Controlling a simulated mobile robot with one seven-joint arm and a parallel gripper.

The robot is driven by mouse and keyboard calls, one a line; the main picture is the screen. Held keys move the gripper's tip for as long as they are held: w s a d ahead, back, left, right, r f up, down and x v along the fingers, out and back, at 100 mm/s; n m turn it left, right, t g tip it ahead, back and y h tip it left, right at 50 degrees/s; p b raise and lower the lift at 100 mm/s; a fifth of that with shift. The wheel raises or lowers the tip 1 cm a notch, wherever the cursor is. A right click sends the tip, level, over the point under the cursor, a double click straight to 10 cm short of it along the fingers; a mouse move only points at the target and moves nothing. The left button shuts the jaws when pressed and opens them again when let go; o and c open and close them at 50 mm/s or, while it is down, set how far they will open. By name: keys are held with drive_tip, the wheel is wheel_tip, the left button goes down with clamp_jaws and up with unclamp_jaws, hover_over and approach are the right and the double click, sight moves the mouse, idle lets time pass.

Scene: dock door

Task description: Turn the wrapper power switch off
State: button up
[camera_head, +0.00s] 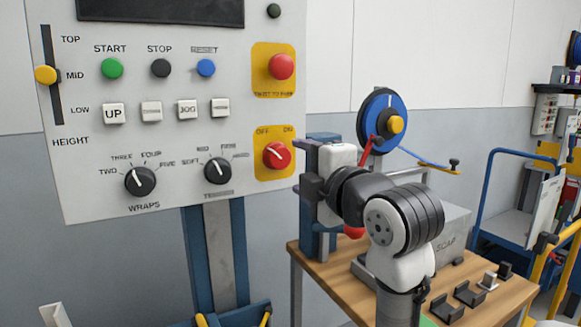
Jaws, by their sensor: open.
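The wrapper power switch (277,155) is a red rotary knob on a yellow plate at the lower right of the control panel. OFF is printed at its upper left and ON at its upper right. A white mark on the knob appears to slant toward the upper left, but it is too small to read surely. My gripper (298,167) is just right of the switch, its fingers pointing left toward the panel. It is open and empty. I cannot tell whether a fingertip touches the knob.
The grey control panel (90,190) carries a red emergency button (281,67) above the switch, and a WRAPS dial (140,181) and another dial (218,170) to its left. A wooden table (510,300) with a grey scrap box (450,225) stands right, behind my arm.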

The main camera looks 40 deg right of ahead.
drive_tip(key=v, duration=0.7)
drive_tip(key=shift+s+b, duration=0.15)
drive_tip(key=shift+b, duration=0.2)
